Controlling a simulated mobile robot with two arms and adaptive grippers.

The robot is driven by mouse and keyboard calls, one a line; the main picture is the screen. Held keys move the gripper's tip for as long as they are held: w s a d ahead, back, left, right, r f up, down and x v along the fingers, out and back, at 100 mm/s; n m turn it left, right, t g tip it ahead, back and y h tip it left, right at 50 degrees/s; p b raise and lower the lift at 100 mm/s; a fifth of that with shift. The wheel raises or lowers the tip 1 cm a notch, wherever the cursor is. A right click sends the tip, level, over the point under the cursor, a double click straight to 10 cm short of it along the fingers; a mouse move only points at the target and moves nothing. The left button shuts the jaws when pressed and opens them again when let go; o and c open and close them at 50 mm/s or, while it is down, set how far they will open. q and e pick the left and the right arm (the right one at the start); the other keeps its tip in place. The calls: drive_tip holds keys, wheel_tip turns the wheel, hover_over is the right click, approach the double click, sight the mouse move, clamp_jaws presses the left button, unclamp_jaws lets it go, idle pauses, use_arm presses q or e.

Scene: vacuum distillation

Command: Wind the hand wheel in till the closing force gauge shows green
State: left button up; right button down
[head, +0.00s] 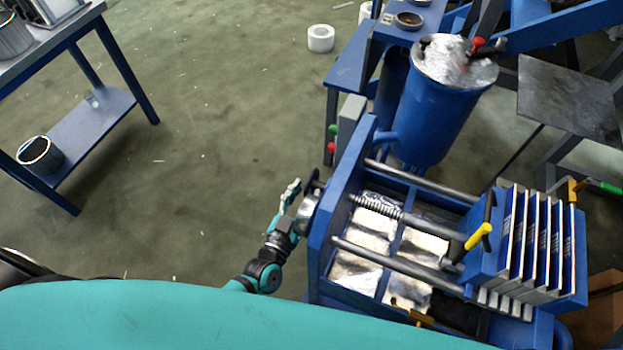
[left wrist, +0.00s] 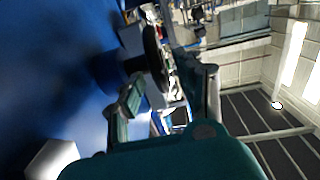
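The hand wheel (head: 316,184) is on the left end plate of the blue plate press, seen nearly edge-on and partly hidden by my left gripper. My left gripper (head: 291,197) is right at the wheel on its left side. In the left wrist view the dark wheel rim (left wrist: 154,57) stands just past the spread fingers of the gripper (left wrist: 170,93). I cannot tell whether they touch it. A threaded spindle (head: 376,206) runs from the end plate toward the plate stack (head: 530,240). I cannot make out the closing force gauge. My right gripper is not in view.
A grey box (head: 350,119) with green and red buttons is on the press's far side. A blue tank (head: 432,120) stands behind. A yellow-handled lever (head: 478,236) sits by the plates. Floor (head: 200,150) left of the press is clear up to a side table (head: 95,112).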

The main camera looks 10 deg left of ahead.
sight(312, 182)
use_arm(q)
drive_tip(key=shift+w+d, duration=0.2)
drive_tip(key=shift+w, duration=0.85)
drive_tip(key=shift+w+d, duration=0.2)
drive_tip(key=shift+w, duration=0.85)
clamp_jaws()
